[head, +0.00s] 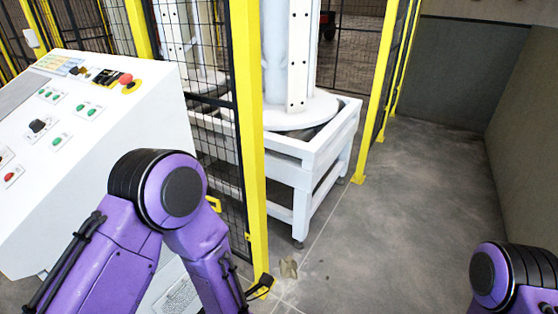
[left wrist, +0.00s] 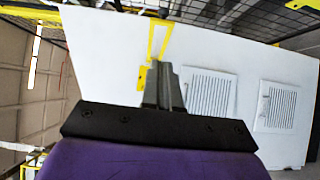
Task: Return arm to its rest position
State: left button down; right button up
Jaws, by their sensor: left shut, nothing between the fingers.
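My left arm (head: 180,200) comes in from the left in the head view, bent in front of a white control console (head: 110,150). Its gripper cannot be made out in that view. In the left wrist view my left gripper (left wrist: 163,85) is shut, with nothing between its fingers. It points at a white panel with vent grilles (left wrist: 210,92); I cannot tell the exact gap. Only part of my right arm (head: 510,275) shows at the bottom right; its gripper is out of view.
The console carries a red button (head: 126,79) and several green ones. A yellow post (head: 248,150) and black mesh fence stand beside my left arm. Behind is a white machine frame (head: 310,160) with a round base. The grey floor (head: 430,190) on the right is clear up to the wall.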

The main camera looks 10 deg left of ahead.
pick_arm(q)
jog(key=s+f+m+g+h, duration=0.3)
jog(key=s+f+m, duration=0.1)
jog(key=f+m, duration=0.35)
jog(key=s+f+m+g+h, duration=0.3)
jog(key=s+f+m+h, duration=0.1)
jog(key=f+m, duration=0.35)
jog(key=s+a+f+m+g, duration=0.1)
jog(key=s+a+f+g, duration=0.2)
jog(key=s, duration=0.5)
jog(key=s+a+f+m+g, duration=0.1)
jog(key=s+a+f+g, duration=0.2)
jog(key=s+f, duration=0.2)
jog(key=s, duration=0.3)
jog(key=shift+s+a+f+y, duration=0.2)
jog(key=shift+s+y, duration=0.1)
jog(key=shift+y, duration=0.1)
